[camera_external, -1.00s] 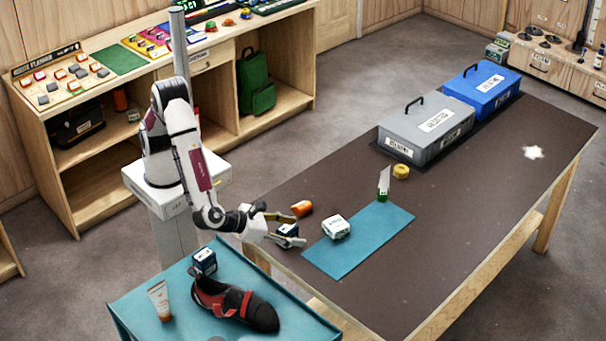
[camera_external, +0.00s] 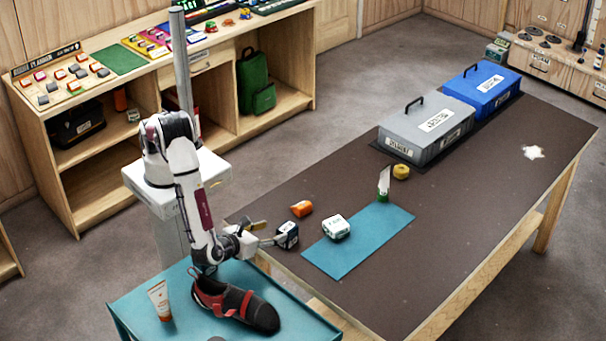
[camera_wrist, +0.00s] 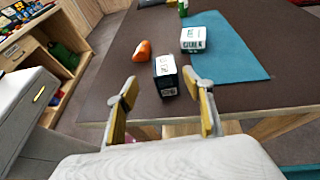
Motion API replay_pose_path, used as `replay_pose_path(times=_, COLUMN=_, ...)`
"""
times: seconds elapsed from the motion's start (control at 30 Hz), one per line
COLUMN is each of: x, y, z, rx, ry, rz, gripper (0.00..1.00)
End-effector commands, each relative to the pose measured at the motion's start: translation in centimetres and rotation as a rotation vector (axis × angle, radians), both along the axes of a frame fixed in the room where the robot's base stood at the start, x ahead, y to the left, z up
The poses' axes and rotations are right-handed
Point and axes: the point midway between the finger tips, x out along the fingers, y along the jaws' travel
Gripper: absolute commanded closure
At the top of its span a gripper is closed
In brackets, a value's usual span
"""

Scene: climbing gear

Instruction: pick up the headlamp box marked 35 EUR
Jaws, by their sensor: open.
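A small dark box with a white printed top (camera_external: 287,236) stands near the table's left front edge. It also shows in the wrist view (camera_wrist: 166,77), just beyond the fingertips; its print is too small to read surely. A white box with dark print (camera_external: 336,226) sits to its right on the teal mat; it also shows in the wrist view (camera_wrist: 193,39). No 35 EUR mark is legible. My gripper (camera_external: 267,233) is open and empty, just left of the dark box; in the wrist view the fingers (camera_wrist: 159,92) point toward it, one on either side.
An orange item (camera_external: 301,208) lies behind the dark box. The teal mat (camera_external: 350,252) has a green item with a white card (camera_external: 384,183) at its far end. Grey (camera_external: 427,128) and blue (camera_external: 482,88) cases stand farther back. A shoe (camera_external: 237,303) and tube (camera_external: 160,299) are on the cart.

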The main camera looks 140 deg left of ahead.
Motion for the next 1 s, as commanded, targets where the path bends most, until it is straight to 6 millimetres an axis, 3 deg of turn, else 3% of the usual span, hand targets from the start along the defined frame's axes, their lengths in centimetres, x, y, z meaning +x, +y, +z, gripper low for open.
replay_pose_path(times=0.33, x=-0.1, y=2.2, z=-0.9, rx=0.000, ry=0.000, rz=0.001, gripper=0.49)
replay_pose_path(times=0.77, x=-0.1, y=2.5, z=-1.0, rx=0.000, ry=0.001, rz=0.000, gripper=0.49)
replay_pose_path(times=1.0, x=0.1, y=4.3, z=-1.7, rx=0.000, ry=0.002, rz=0.001, gripper=0.49)
